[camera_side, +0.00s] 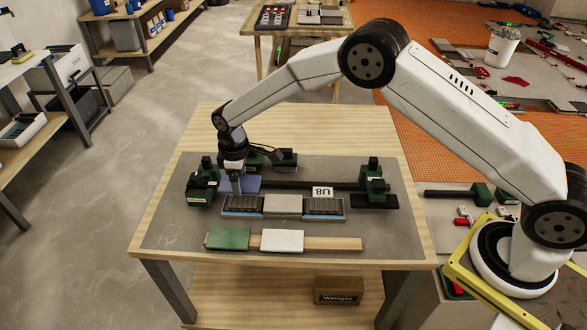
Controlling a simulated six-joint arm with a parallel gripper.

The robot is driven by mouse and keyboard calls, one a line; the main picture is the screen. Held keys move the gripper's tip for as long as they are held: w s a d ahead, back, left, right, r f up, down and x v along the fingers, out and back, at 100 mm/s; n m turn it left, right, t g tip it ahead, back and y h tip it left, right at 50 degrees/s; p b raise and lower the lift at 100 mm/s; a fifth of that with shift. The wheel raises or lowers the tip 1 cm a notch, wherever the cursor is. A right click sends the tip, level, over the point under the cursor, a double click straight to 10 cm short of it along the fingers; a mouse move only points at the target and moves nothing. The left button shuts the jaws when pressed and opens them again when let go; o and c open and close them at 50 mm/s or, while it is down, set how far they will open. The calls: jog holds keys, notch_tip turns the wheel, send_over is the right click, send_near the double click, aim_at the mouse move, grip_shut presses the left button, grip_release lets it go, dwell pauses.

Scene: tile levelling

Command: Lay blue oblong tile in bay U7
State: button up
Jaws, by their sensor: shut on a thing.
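The blue oblong tile (249,183) lies at or just above the grey work surface, at the left end of the dark bar. My gripper (239,188) points down at the tile's left part and is shut on it. The fingertips are small here, and I cannot tell whether the tile touches the surface. A white label reading U8 (322,191) stands to the right along the bar. No U7 label is readable; the area around the gripper is partly hidden by it.

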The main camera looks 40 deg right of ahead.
aim_at(243, 202)
jog(key=shift+f, duration=2.6)
jog(key=shift+f, duration=0.65)
dwell(0.4)
jog(key=o, duration=0.6)
jog(key=shift+r, duration=4)
